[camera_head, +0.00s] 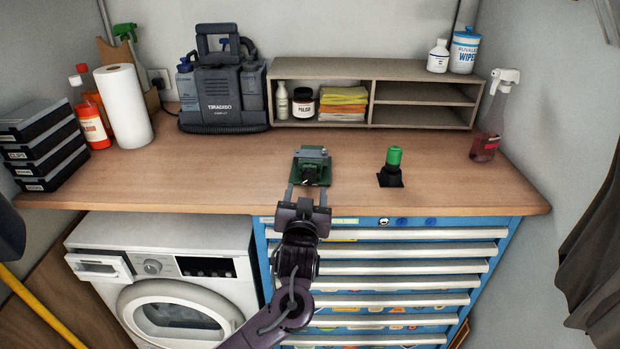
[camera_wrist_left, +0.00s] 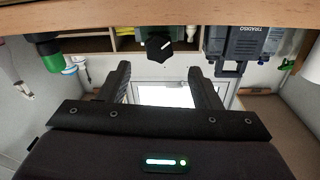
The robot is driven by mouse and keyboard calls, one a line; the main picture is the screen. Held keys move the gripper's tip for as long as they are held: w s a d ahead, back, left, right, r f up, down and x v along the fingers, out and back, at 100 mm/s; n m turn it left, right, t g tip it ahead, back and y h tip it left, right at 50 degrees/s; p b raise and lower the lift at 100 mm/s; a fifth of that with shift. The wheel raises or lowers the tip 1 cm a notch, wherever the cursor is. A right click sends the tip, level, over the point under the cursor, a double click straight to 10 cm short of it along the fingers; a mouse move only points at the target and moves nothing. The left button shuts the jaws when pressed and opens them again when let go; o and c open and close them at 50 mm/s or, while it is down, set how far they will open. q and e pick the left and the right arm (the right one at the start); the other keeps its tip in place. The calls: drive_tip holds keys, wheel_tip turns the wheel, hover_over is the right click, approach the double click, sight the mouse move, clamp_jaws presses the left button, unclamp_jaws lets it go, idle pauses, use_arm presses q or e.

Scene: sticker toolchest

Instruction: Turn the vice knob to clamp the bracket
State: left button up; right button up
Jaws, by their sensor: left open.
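The green vice (camera_head: 322,176) stands near the front edge of the workbench (camera_head: 230,180), with a grey piece, apparently the bracket (camera_head: 312,153), at its top. Its dark knob faces me. In the left wrist view, the knob (camera_wrist_left: 158,47) is black and lobed with a white mark, below the green vice body (camera_wrist_left: 182,32) in an upside-down picture. My left gripper (camera_head: 306,190) is open and empty, in front of the vice. Its fingers, also in the left wrist view (camera_wrist_left: 160,78), are spread wide, and the knob appears beyond their tips, apart from them. My right gripper is out of view.
A green-topped black item (camera_head: 394,157) stands to the right of the vice. A wooden shelf (camera_head: 420,120), a grey machine (camera_head: 220,90) and a spray bottle (camera_head: 487,135) are farther back. Blue drawers (camera_head: 400,235) and a washing machine (camera_head: 160,260) lie below.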

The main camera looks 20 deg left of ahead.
sight(309, 178)
use_arm(q)
drive_tip(key=p+x, duration=0.1)
drive_tip(key=x, duration=0.4)
drive_tip(key=shift+f, duration=0.1)
drive_tip(key=shift+d, duration=0.1)
drive_tip(key=c, duration=1)
